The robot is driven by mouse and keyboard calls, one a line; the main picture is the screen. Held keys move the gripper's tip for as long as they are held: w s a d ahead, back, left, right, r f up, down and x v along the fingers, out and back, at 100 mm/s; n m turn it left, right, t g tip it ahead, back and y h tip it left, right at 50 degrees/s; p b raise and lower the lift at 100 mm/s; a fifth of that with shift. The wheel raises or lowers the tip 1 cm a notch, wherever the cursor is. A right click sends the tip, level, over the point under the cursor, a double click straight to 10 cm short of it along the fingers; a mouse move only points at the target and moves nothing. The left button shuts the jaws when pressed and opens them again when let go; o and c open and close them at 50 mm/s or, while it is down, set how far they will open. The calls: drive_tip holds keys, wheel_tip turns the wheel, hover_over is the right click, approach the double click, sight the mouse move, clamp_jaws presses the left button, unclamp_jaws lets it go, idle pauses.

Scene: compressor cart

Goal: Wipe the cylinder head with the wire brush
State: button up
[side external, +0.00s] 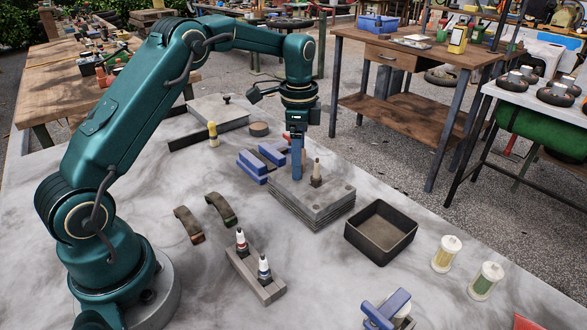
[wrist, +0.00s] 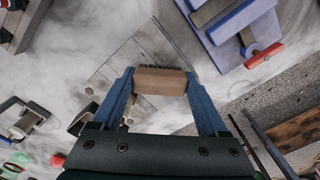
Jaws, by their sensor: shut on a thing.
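The cylinder head (side external: 308,211) is a grey finned block lying flat on the pale table in the side view. A spark plug (side external: 317,173) stands upright on its top. My gripper (side external: 297,172) points down over the head's far left part, left of that plug. In the wrist view, my gripper (wrist: 160,83) is shut on the wire brush (wrist: 160,82), a brown wooden block with dark bristles along its far edge. In the side view the brush is mostly hidden by the fingers, and I cannot tell whether it touches the head.
A blue vise (side external: 252,166) stands close on the left of the head. An empty black tray (side external: 381,254) is to its right. A block with two spark plugs (side external: 256,277) and two curved shoes (side external: 221,209) lie nearer. Two jars (side external: 447,254) stand at the right.

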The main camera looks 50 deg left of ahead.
sight(283, 178)
drive_tip(key=shift+s, duration=2)
drive_tip(key=shift+r, duration=3.05)
drive_tip(key=shift+r, duration=0.1)
wheel_tip(283, 178, up, 3)
drive_tip(key=shift+f, duration=0.1)
drive_tip(key=shift+w, duration=0.1)
